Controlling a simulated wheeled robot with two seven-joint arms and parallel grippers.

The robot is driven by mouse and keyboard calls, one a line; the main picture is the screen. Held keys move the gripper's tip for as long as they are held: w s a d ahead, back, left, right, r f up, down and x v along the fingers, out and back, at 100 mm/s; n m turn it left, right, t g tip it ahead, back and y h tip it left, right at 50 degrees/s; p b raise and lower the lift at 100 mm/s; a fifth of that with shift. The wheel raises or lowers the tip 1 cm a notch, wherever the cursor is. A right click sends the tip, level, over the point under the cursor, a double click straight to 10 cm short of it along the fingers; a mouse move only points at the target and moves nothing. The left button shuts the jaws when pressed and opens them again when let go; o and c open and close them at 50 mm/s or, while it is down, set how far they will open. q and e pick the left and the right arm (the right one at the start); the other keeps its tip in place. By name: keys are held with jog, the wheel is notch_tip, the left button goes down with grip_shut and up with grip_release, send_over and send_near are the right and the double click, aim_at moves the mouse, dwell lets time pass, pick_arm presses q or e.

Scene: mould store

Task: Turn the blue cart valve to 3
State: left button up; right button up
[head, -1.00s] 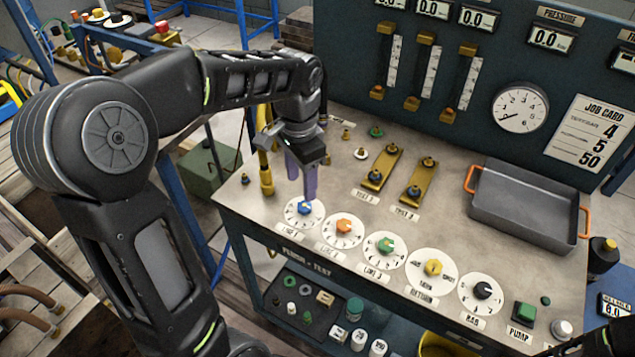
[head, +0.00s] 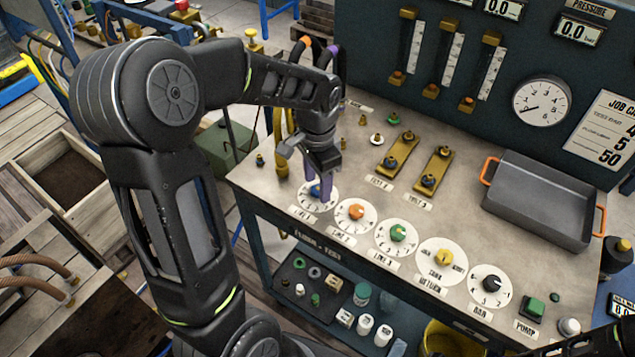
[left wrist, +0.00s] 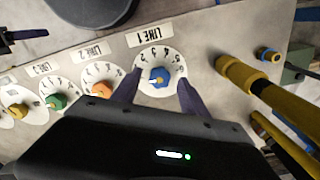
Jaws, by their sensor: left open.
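The blue valve (head: 316,191) is a small knob on a round white dial labelled LINE 1, at the left end of the row on the cart's panel. In the left wrist view the blue knob (left wrist: 159,76) sits on its numbered dial (left wrist: 150,58). My left gripper (head: 319,187) points down over this dial, with its purple fingers partly hiding the knob. In the left wrist view the open fingers (left wrist: 158,88) stand one on each side of the knob, apart from it. Which number it points to is too small to tell.
Orange (head: 356,212), green (head: 398,232), yellow (head: 443,257) and black (head: 490,284) knobs continue the row to the right. Yellow upright pipes (left wrist: 240,75) stand close beside the blue valve. A grey tray (head: 540,205) and a pressure gauge (head: 541,104) lie farther right.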

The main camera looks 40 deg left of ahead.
pick_arm(q)
jog(key=shift+f, duration=0.5)
jog(key=shift+c, duration=0.2)
grip_shut()
